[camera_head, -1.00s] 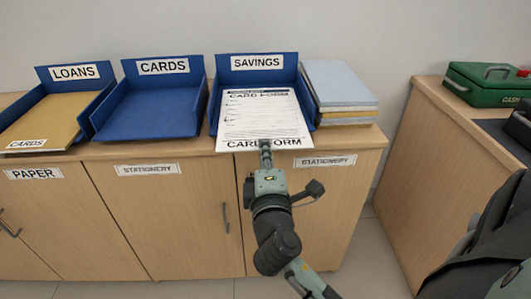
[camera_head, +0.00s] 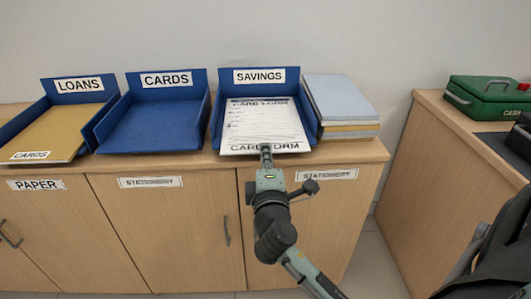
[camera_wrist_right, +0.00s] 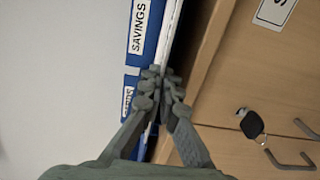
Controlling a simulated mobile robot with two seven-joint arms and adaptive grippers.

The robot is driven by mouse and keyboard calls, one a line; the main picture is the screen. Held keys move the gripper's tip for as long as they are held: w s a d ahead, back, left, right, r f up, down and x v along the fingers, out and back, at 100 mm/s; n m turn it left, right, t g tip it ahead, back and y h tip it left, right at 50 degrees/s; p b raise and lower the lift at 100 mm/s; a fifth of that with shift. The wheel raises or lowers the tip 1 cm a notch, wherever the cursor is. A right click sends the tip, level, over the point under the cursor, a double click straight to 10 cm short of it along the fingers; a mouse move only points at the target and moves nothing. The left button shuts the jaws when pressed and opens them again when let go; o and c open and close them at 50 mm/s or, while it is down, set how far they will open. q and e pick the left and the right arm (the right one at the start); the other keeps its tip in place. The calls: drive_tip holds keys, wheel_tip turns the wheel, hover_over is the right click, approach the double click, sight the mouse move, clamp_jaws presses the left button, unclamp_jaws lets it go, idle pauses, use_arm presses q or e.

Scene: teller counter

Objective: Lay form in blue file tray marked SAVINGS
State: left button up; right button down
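The white form (camera_head: 263,125), printed CARD FORM, lies flat over the blue tray marked SAVINGS (camera_head: 213,128). Its far part is between the tray's side walls and its near edge is at the tray's open front. My right gripper (camera_head: 266,150) is at the middle of that near edge. In the right wrist view its fingers (camera_wrist_right: 164,78) are closed together on the thin white edge of the form (camera_wrist_right: 151,130). Whether the form touches the tray floor I cannot tell. My left gripper is not in view.
A blue CARDS tray (camera_head: 152,132) stands empty to the left. The blue LOANS tray (camera_head: 92,134) holds a tan folder (camera_head: 62,130). A stack of folders (camera_head: 338,100) stands close on the right. A green cash box (camera_head: 487,98) is on the right counter.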

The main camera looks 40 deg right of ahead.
drive_tip(key=c, duration=2.2)
unclamp_jaws()
drive_tip(key=o, duration=0.6)
drive_tip(key=shift+c, duration=0.2)
drive_tip(key=v, duration=1.2)
